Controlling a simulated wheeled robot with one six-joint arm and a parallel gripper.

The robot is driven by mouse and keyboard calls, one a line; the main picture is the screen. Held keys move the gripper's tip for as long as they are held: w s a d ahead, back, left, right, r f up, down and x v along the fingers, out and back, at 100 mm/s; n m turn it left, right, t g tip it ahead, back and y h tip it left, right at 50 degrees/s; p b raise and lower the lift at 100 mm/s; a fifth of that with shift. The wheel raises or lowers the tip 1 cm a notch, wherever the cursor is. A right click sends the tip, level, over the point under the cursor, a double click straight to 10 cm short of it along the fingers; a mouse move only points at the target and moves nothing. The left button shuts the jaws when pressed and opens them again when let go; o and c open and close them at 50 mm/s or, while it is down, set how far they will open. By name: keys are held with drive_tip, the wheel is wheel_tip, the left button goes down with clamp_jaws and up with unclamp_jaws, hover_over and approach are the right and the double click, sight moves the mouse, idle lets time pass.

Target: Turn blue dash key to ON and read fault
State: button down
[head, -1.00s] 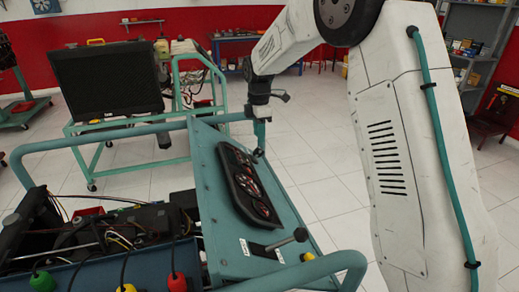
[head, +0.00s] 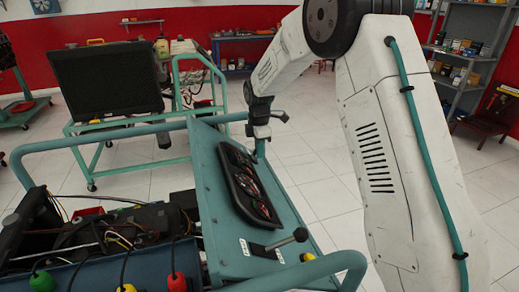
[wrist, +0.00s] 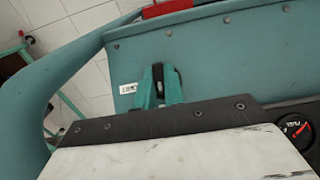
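The teal dash panel (head: 222,215) slopes on the trainer stand, with a dark gauge cluster (head: 249,187) in its middle. My gripper (head: 260,150) points down at the panel's far end, beyond the cluster. In the wrist view, my gripper (wrist: 160,85) shows two close-set teal and black finger parts over the panel, beside a small white label (wrist: 128,88). Whether they are open or shut on something is unclear. I cannot make out the blue key; the fingers may hide it. One gauge (wrist: 297,130) shows at the right of the wrist view.
A lever with a dark knob (head: 300,234) rises from the panel's near end. A teal tube rail (head: 100,140) runs around the stand. A black monitor (head: 107,78) stands behind on another trainer. Cables and colored plugs (head: 175,283) lie at the lower left.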

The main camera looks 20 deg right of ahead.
drive_tip(key=m+g, duration=0.3)
drive_tip(key=shift+w, duration=0.2)
idle(0.3)
drive_tip(key=c, duration=1.5)
unclamp_jaws()
drive_tip(key=v, duration=0.8)
drive_tip(key=shift+d, duration=0.2)
drive_tip(key=shift+s, duration=0.1)
